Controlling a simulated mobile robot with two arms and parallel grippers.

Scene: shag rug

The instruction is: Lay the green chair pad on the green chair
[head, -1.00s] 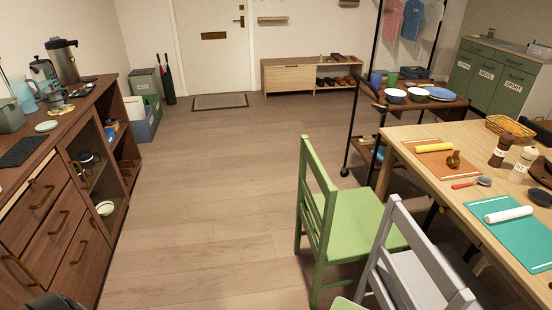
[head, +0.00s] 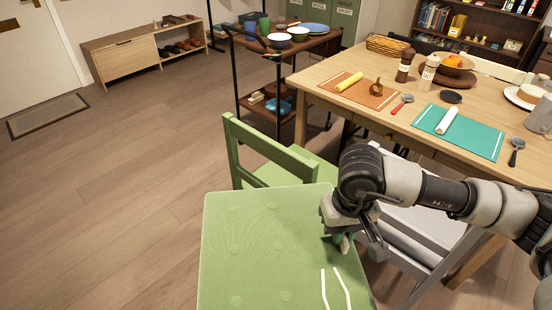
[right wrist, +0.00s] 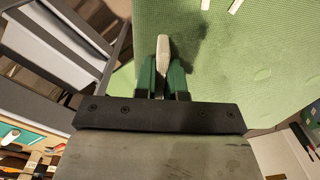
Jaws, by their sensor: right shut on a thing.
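The green chair pad (head: 262,245) is a square, tufted cushion with white ties, held level in the lower middle of the head view. My right gripper (head: 343,238) is shut on the pad at its right edge; the right wrist view shows the fingers (right wrist: 163,75) at the pad's edge, with the pad (right wrist: 240,50) spreading beyond. The green chair (head: 262,150) stands just behind the pad at the table's left side. Its backrest shows and part of its seat (head: 315,160); the pad hides its lower part. My left gripper is not in view.
A grey chair (head: 425,210) stands right of the green chair, behind my right arm. The wooden table (head: 340,110) holds placemats, shakers and bowls. A dark trolley (head: 285,50) stands behind the green chair. The floor at left (head: 120,200) is clear.

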